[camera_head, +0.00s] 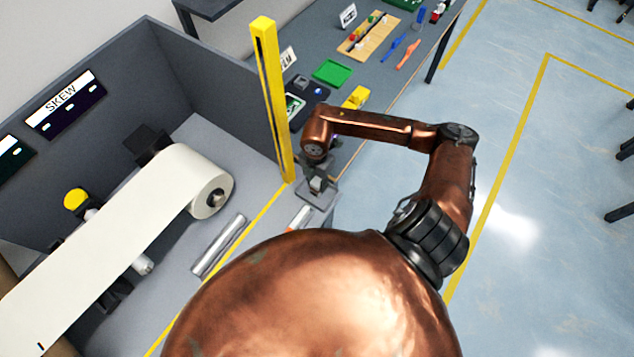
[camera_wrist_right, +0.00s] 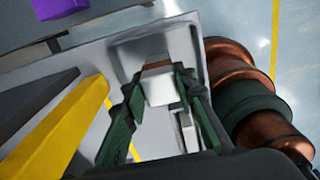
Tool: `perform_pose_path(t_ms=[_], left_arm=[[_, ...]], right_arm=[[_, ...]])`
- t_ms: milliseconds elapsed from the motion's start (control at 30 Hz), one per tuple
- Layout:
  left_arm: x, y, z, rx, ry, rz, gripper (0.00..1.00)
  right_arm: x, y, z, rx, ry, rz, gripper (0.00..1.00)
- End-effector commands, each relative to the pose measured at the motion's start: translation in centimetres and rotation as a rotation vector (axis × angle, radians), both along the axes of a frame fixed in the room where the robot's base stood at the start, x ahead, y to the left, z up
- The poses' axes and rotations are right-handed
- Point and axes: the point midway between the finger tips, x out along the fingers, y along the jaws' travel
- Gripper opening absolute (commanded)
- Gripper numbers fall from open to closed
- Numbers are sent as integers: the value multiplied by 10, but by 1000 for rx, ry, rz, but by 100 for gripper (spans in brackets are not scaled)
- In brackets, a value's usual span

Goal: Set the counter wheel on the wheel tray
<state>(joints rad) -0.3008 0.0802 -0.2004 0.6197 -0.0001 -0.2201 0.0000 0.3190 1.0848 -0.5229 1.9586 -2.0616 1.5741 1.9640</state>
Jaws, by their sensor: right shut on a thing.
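My right gripper (camera_head: 318,184) is low over a small grey tray (camera_head: 327,196), which I take as the wheel tray, beside the foot of the yellow post. In the right wrist view its green fingers (camera_wrist_right: 160,78) are shut on a small pale grey piece (camera_wrist_right: 158,89), which I take as the counter wheel. A brownish edge shows at its far end. The raised rim of the tray (camera_wrist_right: 196,52) shows around the fingertips. I cannot tell whether the piece touches the tray. My left gripper is out of view.
The yellow post (camera_head: 272,100) stands close to the left of my right gripper. A white paper roll (camera_head: 212,190) and a metal bar (camera_head: 219,246) lie further left. A green tray (camera_head: 333,73) and a yellow block (camera_head: 356,97) sit on the bench behind. Open floor lies right.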

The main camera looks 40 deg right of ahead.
Motion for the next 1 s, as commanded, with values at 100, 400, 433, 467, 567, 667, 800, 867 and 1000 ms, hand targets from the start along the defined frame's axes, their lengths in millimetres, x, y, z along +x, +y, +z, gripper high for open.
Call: perform_pose_path(t_ms=[100, 400, 433, 467, 567, 667, 800, 867, 1000], left_arm=[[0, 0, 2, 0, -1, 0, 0], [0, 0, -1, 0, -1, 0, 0], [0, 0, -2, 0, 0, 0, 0], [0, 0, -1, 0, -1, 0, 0], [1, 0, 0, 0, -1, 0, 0], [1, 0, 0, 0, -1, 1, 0], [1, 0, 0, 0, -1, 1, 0], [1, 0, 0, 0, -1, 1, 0], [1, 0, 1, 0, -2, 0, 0]], right_arm=[[1, 0, -8, 0, -2, -1, 0], [1, 0, -11, 0, -2, -1, 0], [1, 0, -12, 0, -2, -1, 0], [1, 0, -11, 0, -2, -1, 27], [1, 0, -11, 0, -2, -1, 34], [1, 0, -11, 0, -2, -1, 41], [1, 0, -11, 0, -2, -1, 43], [1, 0, -11, 0, -2, -1, 43], [1, 0, -8, 0, -2, -1, 43]])
